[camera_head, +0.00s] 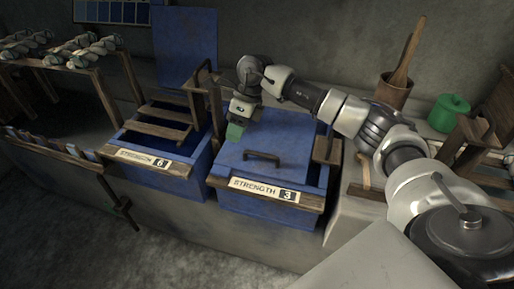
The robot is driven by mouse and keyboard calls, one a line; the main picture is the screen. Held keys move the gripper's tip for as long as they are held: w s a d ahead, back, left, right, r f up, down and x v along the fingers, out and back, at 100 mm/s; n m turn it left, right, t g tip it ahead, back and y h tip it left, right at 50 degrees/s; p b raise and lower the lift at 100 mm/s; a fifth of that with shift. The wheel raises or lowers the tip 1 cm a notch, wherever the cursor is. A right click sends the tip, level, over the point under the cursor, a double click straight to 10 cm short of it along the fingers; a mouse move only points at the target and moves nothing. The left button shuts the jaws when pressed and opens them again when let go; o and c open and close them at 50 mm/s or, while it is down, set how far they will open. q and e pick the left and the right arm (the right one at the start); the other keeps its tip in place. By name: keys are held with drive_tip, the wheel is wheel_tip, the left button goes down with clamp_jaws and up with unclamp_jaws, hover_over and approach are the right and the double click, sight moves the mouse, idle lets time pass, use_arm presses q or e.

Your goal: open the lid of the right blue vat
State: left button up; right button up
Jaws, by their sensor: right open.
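The right blue vat (268,215) carries a wooden label bar reading "STRENGTH 3". Its blue lid (285,137) lies flat over the top, with a dark handle (262,157) near its front edge. My right arm comes in from the right. Its gripper (234,132), with green fingertips, is open above the lid's left side, behind and left of the handle. The gripper appears apart from the handle; whether it touches the lid I cannot tell. My left gripper is not in view.
The left blue vat (161,177), labelled "STRENGTH 6", has its lid (185,47) standing upright at the back. Wooden frames flank the vats. A brown pot (392,92) and a green pot (448,113) stand at the back right. Yarn skeins (84,50) rest at left.

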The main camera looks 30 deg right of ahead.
drive_tip(key=d+r+h, duration=0.2)
drive_tip(key=d+h, duration=0.1)
drive_tip(key=d, duration=0.4)
drive_tip(key=shift+g, duration=0.4)
drive_tip(key=f, duration=0.3)
drive_tip(key=s+a+f, duration=0.1)
drive_tip(key=f, duration=0.2)
drive_tip(key=s+f, duration=0.1)
drive_tip(key=f, duration=0.3)
drive_tip(key=shift+a, duration=0.35)
clamp_jaws()
